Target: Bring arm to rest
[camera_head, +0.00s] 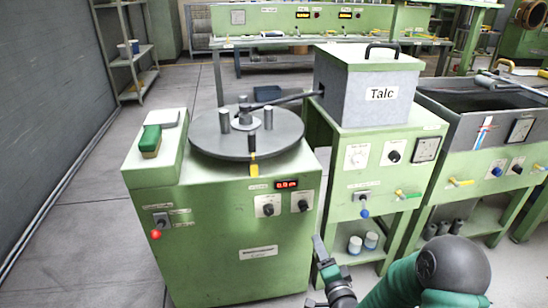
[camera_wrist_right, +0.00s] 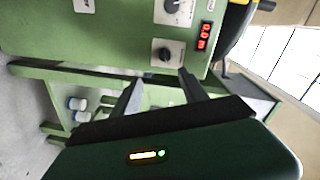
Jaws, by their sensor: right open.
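My right arm (camera_head: 410,285) comes in at the bottom right of the head view, with its right gripper (camera_head: 316,270) in front of the green machine (camera_head: 230,245). In the right wrist view, the two fingers of this gripper (camera_wrist_right: 162,88) stand apart with nothing between them. The gripper is open and empty, and a gap shows between it and the machine's front panel. My left arm and left gripper are not in view.
The green machine carries a round grey plate (camera_head: 205,140) with metal posts. A grey box labelled Talc (camera_head: 350,95) stands on a green stand to its right. A grey trough (camera_head: 460,110) is farther right. Open floor (camera_head: 90,220) lies at left.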

